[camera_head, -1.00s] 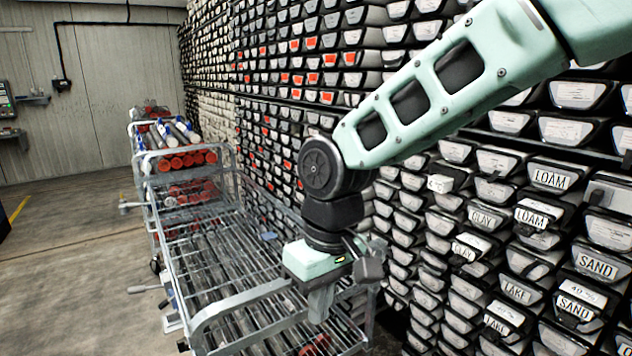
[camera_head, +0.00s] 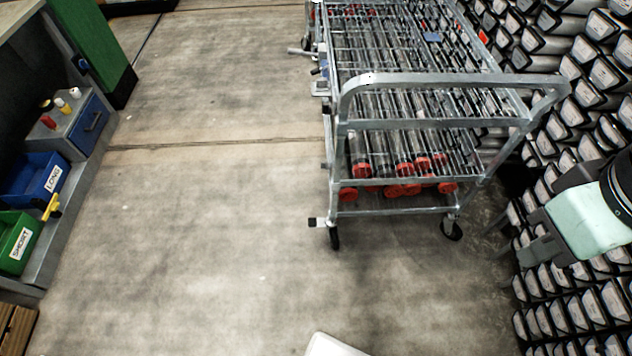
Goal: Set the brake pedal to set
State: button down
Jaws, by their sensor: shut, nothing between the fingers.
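A metal cart (camera_head: 440,78) with wire shelves stands right of centre. A small pedal-like piece (camera_head: 318,222) with a pale end sticks out left at the foot of its near left leg, above a black caster (camera_head: 334,238). It looks like the brake pedal, but it is too small to tell how it is set. More lever-like parts (camera_head: 320,88) show farther back on the cart's left side. My gripper (camera_head: 538,242) is at the right edge, in front of the rack, shut and empty, apart from the cart and the pedal.
Open concrete floor (camera_head: 220,210) lies left of the cart. A bench with a blue bin (camera_head: 35,178) and a green bin (camera_head: 15,240) stands at the left. Racks of core liners (camera_head: 600,70) line the right side. Clear tubes with red caps (camera_head: 400,165) fill the cart's lower shelf.

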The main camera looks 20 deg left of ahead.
aim_at(315, 223)
jog(key=u, duration=1.1)
